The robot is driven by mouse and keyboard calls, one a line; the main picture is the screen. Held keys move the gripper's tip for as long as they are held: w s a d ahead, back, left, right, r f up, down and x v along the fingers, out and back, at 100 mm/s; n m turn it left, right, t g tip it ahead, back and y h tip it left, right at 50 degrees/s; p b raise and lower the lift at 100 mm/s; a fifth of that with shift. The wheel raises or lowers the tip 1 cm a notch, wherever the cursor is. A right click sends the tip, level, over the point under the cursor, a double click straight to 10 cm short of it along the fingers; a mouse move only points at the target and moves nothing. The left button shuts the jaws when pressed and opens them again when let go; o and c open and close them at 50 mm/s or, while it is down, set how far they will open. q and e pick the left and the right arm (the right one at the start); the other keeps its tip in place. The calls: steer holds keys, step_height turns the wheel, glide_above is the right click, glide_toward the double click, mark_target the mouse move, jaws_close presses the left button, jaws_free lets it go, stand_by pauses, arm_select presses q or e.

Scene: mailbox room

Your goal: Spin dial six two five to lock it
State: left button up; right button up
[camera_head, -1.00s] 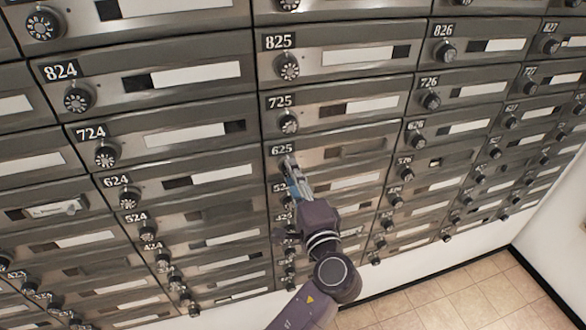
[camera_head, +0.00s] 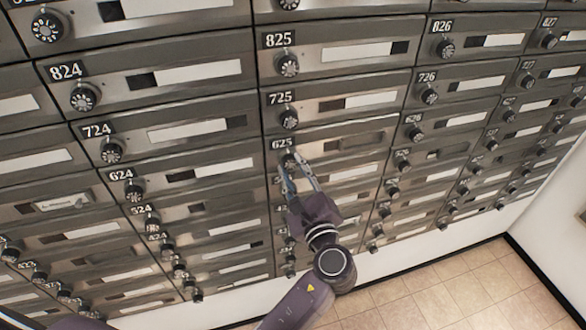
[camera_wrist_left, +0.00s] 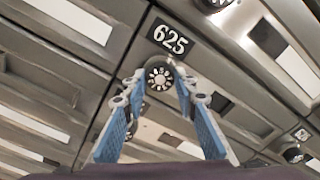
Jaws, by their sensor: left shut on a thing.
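The dial of box 625 (camera_head: 288,160) is a small round dark knob with a light-marked face, under the white-on-black 625 label (camera_head: 283,144). In the left wrist view the dial (camera_wrist_left: 159,77) shows between the two fingertips, just below the label (camera_wrist_left: 170,40). My left gripper (camera_head: 291,164) reaches up from below and is shut on this dial, one blue-padded finger on each side. The fingers (camera_wrist_left: 160,86) also show in the left wrist view. The finger contact itself is partly hidden in the head view. My right gripper is not in view.
Rows of metal mailboxes with similar dials surround it. Dial 725 (camera_head: 289,119) is close above, and more dials sit close below, partly behind my gripper. The tiled floor (camera_head: 440,290) at the lower right is clear, beside a white wall (camera_head: 550,215).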

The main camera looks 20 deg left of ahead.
arm_select(q)
steer(key=shift+f+m, duration=0.1)
steer(key=shift+m, duration=1.7)
steer(key=o, duration=1.2)
steer(key=shift+c, duration=0.2)
